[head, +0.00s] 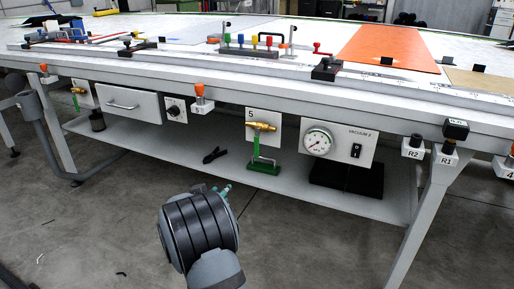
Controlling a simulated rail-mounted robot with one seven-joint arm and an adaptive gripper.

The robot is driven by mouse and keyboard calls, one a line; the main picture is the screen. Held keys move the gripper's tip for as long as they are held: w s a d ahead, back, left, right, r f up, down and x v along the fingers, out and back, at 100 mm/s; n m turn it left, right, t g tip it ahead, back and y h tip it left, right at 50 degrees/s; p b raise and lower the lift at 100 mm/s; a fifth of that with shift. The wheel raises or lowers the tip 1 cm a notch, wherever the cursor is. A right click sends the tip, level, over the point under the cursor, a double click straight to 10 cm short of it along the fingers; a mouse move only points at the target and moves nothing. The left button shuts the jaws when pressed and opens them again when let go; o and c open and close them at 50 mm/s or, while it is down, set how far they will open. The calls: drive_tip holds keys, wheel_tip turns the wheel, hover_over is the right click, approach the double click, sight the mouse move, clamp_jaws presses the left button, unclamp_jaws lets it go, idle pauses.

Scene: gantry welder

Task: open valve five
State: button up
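Valve five is a brass valve (261,126) on a white plate marked 5 (250,115), under the table's front edge. A green lever (256,145) hangs straight down from it. My arm rises from the bottom of the head view, below and left of the valve. Only small teal parts of my gripper (223,191) show past the dark wrist. Whether the fingers are open or shut is hidden.
A gauge panel marked VACUUM 2 (338,142) is right of the valve. A green-based metal piece (264,166) and a black clamp (214,155) lie on the lower shelf (300,187). Another brass valve (78,90) is far left, near a drawer (122,105). The floor in front is mostly clear.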

sight(257, 146)
drive_tip(key=w+d+r+t+h, duration=0.1)
drive_tip(key=d+r+t+h, duration=0.2)
drive_tip(key=d+r+h, duration=0.55)
drive_tip(key=w+r+y, duration=0.1)
drive_tip(key=w, duration=0.2)
drive_tip(key=w+d+y, duration=0.1)
drive_tip(key=w, duration=0.2)
drive_tip(key=w+d+r+y+b, duration=0.1)
drive_tip(key=w, duration=0.2)
drive_tip(key=shift+w+r, duration=0.3)
drive_tip(key=shift+r, duration=0.05)
drive_tip(key=c, duration=0.4)
clamp_jaws()
